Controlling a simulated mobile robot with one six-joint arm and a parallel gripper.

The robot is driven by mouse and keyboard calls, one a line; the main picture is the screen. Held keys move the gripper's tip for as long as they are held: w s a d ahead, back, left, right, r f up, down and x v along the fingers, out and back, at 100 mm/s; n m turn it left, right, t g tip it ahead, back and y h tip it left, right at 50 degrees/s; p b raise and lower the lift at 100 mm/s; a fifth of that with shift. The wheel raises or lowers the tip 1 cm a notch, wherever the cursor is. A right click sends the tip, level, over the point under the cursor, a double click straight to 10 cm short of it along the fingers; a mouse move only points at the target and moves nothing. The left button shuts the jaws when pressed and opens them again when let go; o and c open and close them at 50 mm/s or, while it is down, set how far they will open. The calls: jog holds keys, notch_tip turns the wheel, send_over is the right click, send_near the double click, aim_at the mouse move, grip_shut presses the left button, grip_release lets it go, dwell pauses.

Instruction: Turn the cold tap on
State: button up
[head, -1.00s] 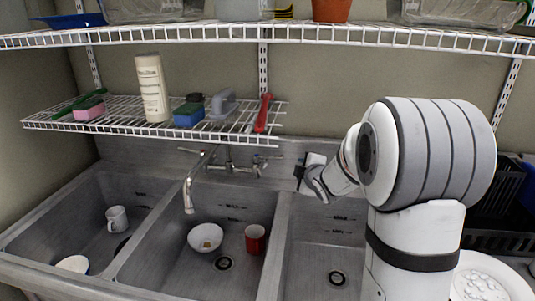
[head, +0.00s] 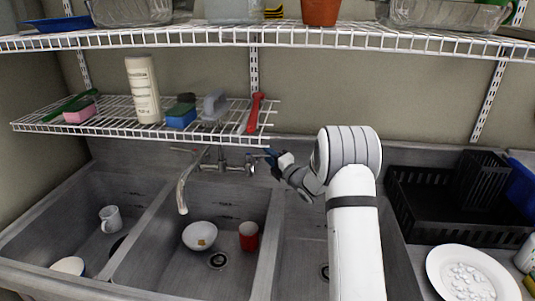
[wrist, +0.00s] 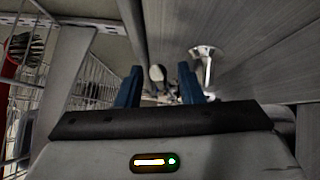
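The metal tap (head: 221,166) is fixed to the back wall of the sink, its long spout (head: 182,194) reaching over the middle basin. A lever handle (head: 250,163) is at its right end; no hot or cold mark can be read. My gripper (head: 269,153) is just to the right of that handle, with a small gap seeming to remain. In the wrist view my gripper (wrist: 160,84) has its two blue fingers apart with nothing held. A rounded handle end (wrist: 157,74) shows ahead between them, and the spout (wrist: 203,62) lies right of it.
A wire shelf (head: 118,128) hangs above the tap, with a red-handled tool (head: 254,112) at its right end. A white bowl (head: 200,236) and a red mug (head: 249,236) are in the middle basin. A black rack (head: 430,212) stands right of the sink.

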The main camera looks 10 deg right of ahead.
jog(key=shift+w+a, duration=0.25)
jog(key=shift+w, duration=0.2)
jog(key=shift+c, duration=0.2)
grip_shut()
